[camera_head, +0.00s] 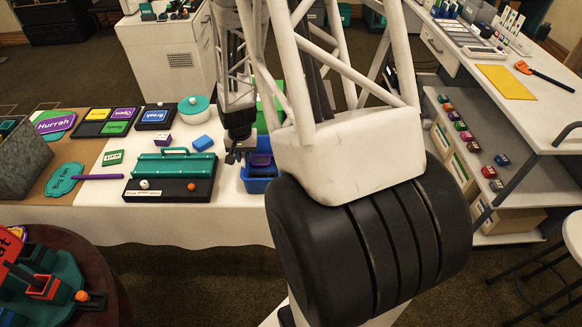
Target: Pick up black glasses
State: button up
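I cannot make out any black glasses in this view. My gripper (235,157) points down at the left edge of a blue bin (259,185) on the white-covered table. Its fingers are small and dark, and I cannot tell whether they are open or shut, or whether they hold anything. The bin contains dark and purple items too small to name. My own arm hides the right part of the bin and the table behind it.
A teal and black box (170,178), a blue block (202,143) and a teal round pot (194,107) stand left of my gripper. Signs lie further left. A white shelf cart (505,95) is at right. Bare white cloth (180,222) lies along the front edge.

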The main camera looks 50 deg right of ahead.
grip_shut()
jog(key=shift+r, duration=0.2)
jog(key=shift+r, duration=1.5)
jog(key=s+a+r, duration=0.1)
jog(key=s+a, duration=0.2)
jog(key=s, duration=0.4)
jog(key=s+a+r, duration=0.1)
jog(key=s+a, duration=0.2)
jog(key=s, duration=0.4)
jog(key=shift+s, duration=0.3)
